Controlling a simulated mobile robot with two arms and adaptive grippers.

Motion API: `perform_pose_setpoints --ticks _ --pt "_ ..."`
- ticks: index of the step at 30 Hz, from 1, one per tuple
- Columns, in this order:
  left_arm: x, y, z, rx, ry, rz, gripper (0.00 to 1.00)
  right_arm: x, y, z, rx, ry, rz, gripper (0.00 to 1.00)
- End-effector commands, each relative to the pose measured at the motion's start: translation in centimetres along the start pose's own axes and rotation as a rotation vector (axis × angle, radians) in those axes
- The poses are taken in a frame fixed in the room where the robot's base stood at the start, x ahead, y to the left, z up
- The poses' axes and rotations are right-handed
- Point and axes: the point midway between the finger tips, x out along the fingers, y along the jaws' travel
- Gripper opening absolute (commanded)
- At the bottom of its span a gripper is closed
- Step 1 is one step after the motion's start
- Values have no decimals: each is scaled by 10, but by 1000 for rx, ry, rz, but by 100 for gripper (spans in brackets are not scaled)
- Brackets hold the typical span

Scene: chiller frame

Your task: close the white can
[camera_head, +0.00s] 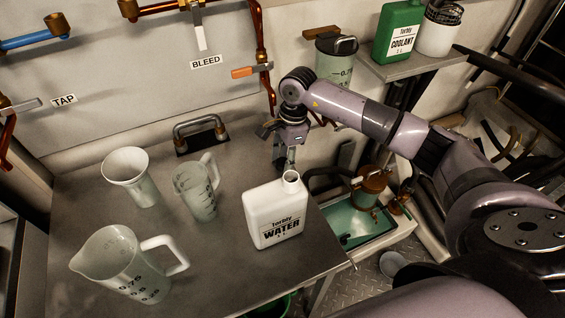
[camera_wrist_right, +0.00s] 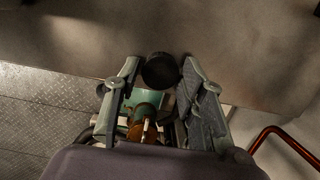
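The white can (camera_head: 275,214), labelled WATER, stands upright on the grey table near its right edge. Its neck (camera_head: 291,178) is open, with no cap on it. My right gripper (camera_head: 285,163) points down just behind the can's neck, apart from it. In the wrist view, a round black cap (camera_wrist_right: 160,71) sits between the fingertips of my right gripper (camera_wrist_right: 161,78), which appear closed on its sides. In the head view the cap is hard to make out. My left gripper is in neither view.
A funnel-like white cup (camera_head: 131,178), a small measuring jug (camera_head: 196,190) and a large jug (camera_head: 124,262) stand left on the table (camera_head: 222,262). A green basin (camera_head: 352,226) lies beyond its right edge. A shelf (camera_head: 412,66) holds a coolant can (camera_head: 398,32).

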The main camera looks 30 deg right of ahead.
Motion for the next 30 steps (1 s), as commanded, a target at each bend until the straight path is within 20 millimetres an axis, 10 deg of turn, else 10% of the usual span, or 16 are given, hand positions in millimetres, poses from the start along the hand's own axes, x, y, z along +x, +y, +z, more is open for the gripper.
perform_pose_setpoints --ticks 20,30 --pt "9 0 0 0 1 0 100 -6 0 -7 0 1 -3 21" --pt "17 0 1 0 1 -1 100 -68 0 2 -2 0 -6 21"
